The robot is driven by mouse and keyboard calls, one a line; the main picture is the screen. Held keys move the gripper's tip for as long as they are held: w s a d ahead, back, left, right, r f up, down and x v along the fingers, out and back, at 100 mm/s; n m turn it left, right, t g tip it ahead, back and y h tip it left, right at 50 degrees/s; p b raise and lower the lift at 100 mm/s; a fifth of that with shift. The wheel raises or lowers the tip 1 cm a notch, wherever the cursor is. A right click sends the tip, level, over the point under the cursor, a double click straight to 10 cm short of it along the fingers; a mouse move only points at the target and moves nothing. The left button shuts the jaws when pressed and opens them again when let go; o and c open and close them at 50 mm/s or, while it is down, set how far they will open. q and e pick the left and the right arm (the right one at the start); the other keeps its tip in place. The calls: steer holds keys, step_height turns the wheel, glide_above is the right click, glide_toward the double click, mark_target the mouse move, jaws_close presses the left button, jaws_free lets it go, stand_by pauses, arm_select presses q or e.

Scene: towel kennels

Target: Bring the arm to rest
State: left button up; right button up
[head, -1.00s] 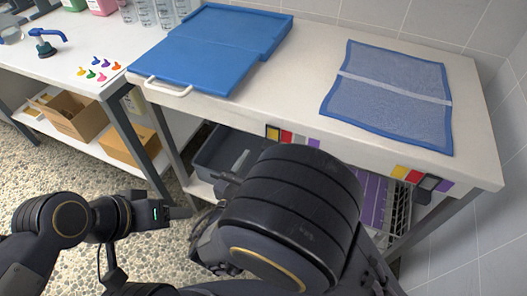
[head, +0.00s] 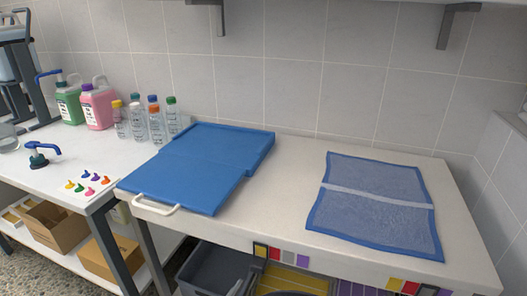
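Neither of my arms shows in the head view now, so both grippers are out of sight. A blue towel (head: 378,207) with a pale stripe lies flat on the right part of the white table (head: 272,222). A blue folding board (head: 190,172) with a white handle (head: 155,206) lies on the table's left part. Nothing of mine touches either one in this view.
Several capped bottles (head: 137,122), a pink jug (head: 97,108) and a green jug (head: 68,106) stand on the left counter. Several small coloured pegs lie near its front. A grey bin (head: 212,272) and cardboard boxes (head: 57,227) sit below. Wall brackets hang above.

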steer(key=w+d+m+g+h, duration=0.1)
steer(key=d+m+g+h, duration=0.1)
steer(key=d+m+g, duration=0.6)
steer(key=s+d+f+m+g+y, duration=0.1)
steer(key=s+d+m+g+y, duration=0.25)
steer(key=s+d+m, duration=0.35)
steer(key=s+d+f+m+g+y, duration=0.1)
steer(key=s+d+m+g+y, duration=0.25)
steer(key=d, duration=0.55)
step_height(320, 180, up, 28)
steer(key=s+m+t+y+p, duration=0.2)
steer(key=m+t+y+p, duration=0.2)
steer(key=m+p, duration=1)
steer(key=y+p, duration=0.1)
steer(key=p, duration=0.8)
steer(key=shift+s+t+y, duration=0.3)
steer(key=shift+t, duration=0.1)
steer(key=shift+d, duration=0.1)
